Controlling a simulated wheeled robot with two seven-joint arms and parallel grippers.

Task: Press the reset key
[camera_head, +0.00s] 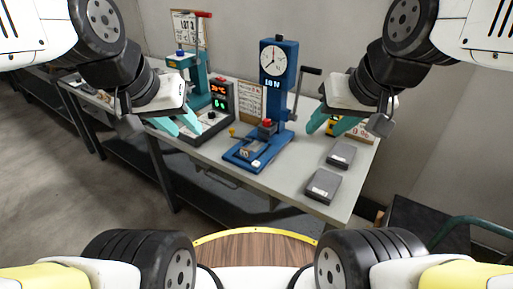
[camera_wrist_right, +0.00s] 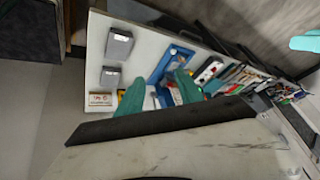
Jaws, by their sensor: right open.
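A blue test stand (camera_head: 278,95) with a round white dial (camera_head: 273,57) and a crank stands mid-table. Its base bears a red-topped part (camera_head: 267,124) and a small pale key-like patch (camera_head: 256,163) at the front. A dark box (camera_head: 219,100) with red and green digits stands left of it. No reset lettering is readable, so I cannot tell which key it is. My left gripper (camera_head: 189,132) is open in front of the dark box. My right gripper (camera_head: 327,124) is open right of the blue stand. Its teal fingers also show in the right wrist view (camera_wrist_right: 160,92), apart and empty.
Two grey blocks (camera_head: 341,155) (camera_head: 323,186) lie at the table's right end. A teal press (camera_head: 197,75) with a red-tipped lever stands at the back left. A yellow object and a small sign (camera_head: 362,131) are partly behind my right gripper. The table's front middle (camera_head: 285,172) is bare.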

